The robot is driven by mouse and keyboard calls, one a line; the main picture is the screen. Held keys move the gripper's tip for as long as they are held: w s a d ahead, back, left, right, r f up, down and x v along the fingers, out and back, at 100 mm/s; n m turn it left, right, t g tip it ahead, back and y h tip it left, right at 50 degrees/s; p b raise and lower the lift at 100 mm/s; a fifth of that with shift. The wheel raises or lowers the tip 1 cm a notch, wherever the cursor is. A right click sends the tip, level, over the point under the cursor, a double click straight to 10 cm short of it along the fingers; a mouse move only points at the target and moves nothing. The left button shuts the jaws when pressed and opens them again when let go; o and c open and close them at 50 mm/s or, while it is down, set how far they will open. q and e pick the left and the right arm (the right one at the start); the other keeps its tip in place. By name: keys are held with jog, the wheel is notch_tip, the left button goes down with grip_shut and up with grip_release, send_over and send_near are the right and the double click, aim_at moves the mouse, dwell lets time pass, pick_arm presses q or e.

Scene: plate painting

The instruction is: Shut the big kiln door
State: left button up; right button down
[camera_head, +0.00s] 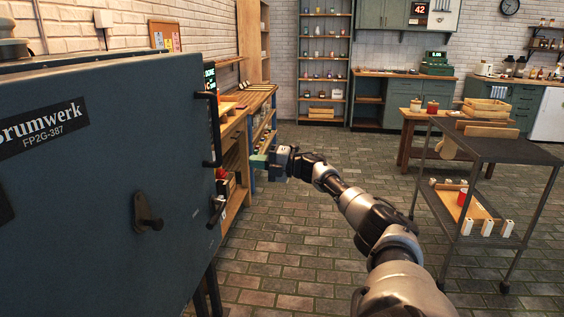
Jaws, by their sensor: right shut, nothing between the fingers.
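The big kiln door (110,165) fills the left of the head view. It is a dark blue-grey panel with a "Brumwerk FP2G-387" label (42,128). A black vertical handle (214,130) sits at its right edge, with a latch (217,210) below and a dark knob (147,212) on its face. I cannot tell whether a gap is left between the door and the kiln body. My left gripper is out of view.
A wooden workbench (262,92) and shelves (324,58) line the back. The brick-paved floor (300,245) between kiln and cart is clear apart from my right arm above it.

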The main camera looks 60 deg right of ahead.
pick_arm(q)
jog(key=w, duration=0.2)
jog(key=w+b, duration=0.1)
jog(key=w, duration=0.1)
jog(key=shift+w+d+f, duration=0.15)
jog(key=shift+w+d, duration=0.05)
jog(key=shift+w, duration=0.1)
pick_arm(e)
jog(key=s+d, duration=0.3)
jog(key=d, duration=0.2)
jog(key=shift+d+f, duration=0.3)
jog(key=shift+f, duration=0.1)
